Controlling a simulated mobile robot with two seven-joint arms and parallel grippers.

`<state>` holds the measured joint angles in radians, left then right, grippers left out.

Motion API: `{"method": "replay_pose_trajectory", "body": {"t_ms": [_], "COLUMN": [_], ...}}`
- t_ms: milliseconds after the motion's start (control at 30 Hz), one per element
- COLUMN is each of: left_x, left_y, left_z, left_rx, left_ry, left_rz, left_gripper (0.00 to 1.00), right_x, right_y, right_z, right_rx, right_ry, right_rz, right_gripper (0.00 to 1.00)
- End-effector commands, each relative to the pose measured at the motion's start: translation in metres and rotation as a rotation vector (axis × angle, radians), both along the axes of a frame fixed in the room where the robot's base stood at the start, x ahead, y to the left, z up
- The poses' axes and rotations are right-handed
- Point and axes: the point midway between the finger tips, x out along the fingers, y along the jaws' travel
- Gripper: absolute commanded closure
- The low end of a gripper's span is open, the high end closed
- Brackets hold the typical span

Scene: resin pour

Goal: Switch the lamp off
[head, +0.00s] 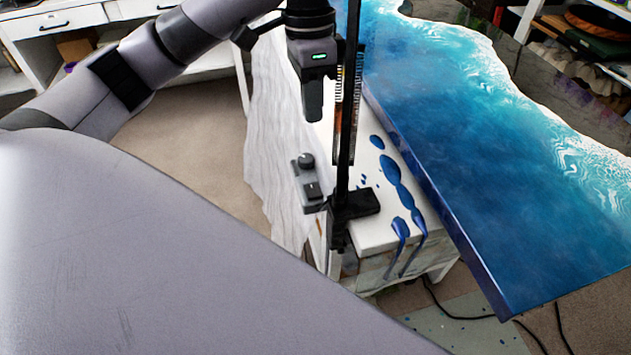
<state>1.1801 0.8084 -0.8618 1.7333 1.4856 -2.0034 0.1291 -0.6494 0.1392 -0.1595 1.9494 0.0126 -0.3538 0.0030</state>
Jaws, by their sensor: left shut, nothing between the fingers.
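A small grey control box (308,185) with a round knob and a dark switch sits at the edge of the white work surface, left of a black post. The black post (346,150) rises from a clamp (352,208) on the surface and leaves the top of the picture. I cannot see a lamp head, or tell whether the lamp is lit. My left gripper (314,112) points down above the control box, left of the post. Its fingers are shut and empty, apart from the box. My right gripper is not in view.
A large blue resin slab (490,150) fills the right side. Blue resin spills (391,172) lie on the white surface (372,235) and drip over its front edge. Dark cables (455,315) lie on the floor at lower right. White drawers (58,22) stand at back left.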

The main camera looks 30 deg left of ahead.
Motion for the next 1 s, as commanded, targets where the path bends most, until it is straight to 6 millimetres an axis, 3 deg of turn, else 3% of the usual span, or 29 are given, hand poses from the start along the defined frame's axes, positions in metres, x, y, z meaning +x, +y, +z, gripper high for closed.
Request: {"method": "replay_pose_trajectory", "body": {"t_ms": [33,600,800,1000], "left_x": [-0.002,-0.011,-0.013,-0.013], "left_y": [-0.001,-0.012,-0.014,-0.015], "left_z": [-0.014,-0.131,-0.154,-0.160], "left_rx": [0.000,0.002,0.001,0.001], "left_ry": [0.004,0.002,0.000,0.000], "left_rz": [-0.001,0.000,0.000,-0.001], "left_gripper": [1.00,1.00,1.00,1.00], "right_x": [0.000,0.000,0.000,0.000], "right_y": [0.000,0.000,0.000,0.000], "right_z": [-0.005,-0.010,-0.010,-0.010], "right_rx": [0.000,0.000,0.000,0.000], "right_ry": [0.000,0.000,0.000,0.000], "right_rz": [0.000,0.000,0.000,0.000], "right_gripper": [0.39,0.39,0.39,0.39]}}
